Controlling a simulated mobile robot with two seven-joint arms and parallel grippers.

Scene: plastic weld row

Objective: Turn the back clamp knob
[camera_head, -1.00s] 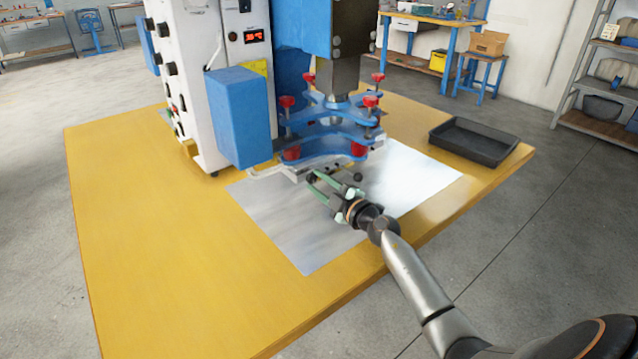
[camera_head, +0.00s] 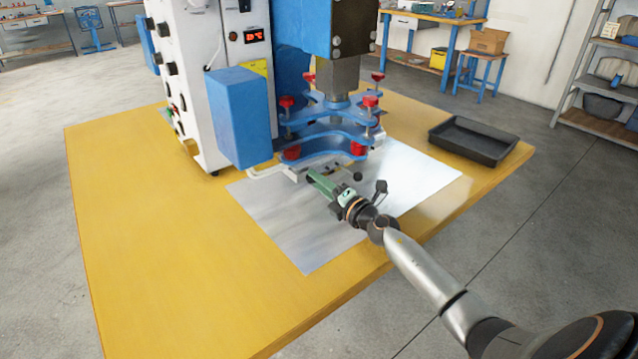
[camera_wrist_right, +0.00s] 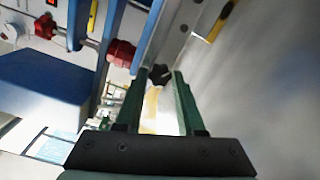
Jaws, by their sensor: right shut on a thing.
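My right gripper (camera_head: 312,176) has green fingers and reaches to the front of the clamp fixture under the blue press. In the right wrist view, its fingertips are either side of a small black lobed knob (camera_wrist_right: 160,75), and it is shut on this knob. In the head view, the fingers hide that knob. Another black knob (camera_head: 358,177) is to the right of the fingertips, apart from them. The clamp fixture (camera_head: 330,140) has blue curved plates with red knobs (camera_head: 357,149). My left gripper is not in view.
The white machine (camera_head: 195,80) with a blue box (camera_head: 237,118) stands left of the fixture. A grey metal sheet (camera_head: 290,230) lies on the yellow table (camera_head: 150,250). A black tray (camera_head: 473,141) is at the right. The table's left side is clear.

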